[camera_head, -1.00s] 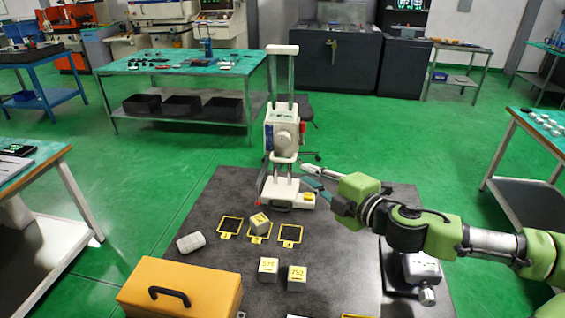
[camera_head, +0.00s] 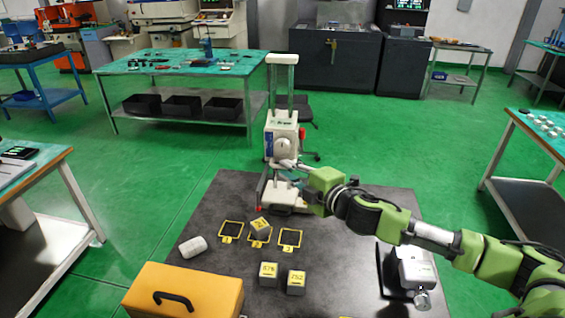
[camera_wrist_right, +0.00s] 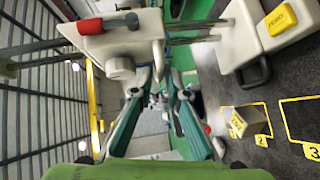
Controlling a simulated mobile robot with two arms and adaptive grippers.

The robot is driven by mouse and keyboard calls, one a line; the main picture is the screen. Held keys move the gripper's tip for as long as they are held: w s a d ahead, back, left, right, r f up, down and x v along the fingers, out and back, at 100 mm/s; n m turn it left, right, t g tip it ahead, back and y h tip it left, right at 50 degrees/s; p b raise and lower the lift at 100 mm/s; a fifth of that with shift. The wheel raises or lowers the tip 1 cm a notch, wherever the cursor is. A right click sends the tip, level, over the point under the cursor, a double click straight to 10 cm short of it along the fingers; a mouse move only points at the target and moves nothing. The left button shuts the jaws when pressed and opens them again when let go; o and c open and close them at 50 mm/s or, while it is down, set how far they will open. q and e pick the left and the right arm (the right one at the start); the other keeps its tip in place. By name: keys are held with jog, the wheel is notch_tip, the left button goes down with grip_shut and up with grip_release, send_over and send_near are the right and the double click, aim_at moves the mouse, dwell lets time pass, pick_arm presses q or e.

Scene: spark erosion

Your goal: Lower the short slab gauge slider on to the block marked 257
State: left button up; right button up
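The slab gauge, with its pale slider (camera_head: 283,138) on two upright columns, stands at the table's far edge. The slider has a round knob; in the right wrist view the slider (camera_wrist_right: 115,42) shows a red part. My right gripper (camera_head: 287,172) is just below the slider. In the right wrist view its fingers (camera_wrist_right: 158,85) are apart with nothing held. A tilted block (camera_head: 260,225) lies on the middle yellow-framed square. Two marked blocks stand nearer, a left one (camera_head: 269,272) and a right one (camera_head: 296,282). I cannot read 257 surely on any block. My left gripper is out of view.
An orange toolbox (camera_head: 185,292) and a white roll (camera_head: 193,247) occupy the table's left side. A white device (camera_head: 412,268) stands at the right. The dark table (camera_head: 340,260) is clear right of the blocks. The gauge base has a yellow ZERO button (camera_wrist_right: 281,19).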

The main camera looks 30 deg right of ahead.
aim_at(282, 167)
jog(key=shift+p+x, duration=0.4)
jog(key=shift+x, duration=1.2)
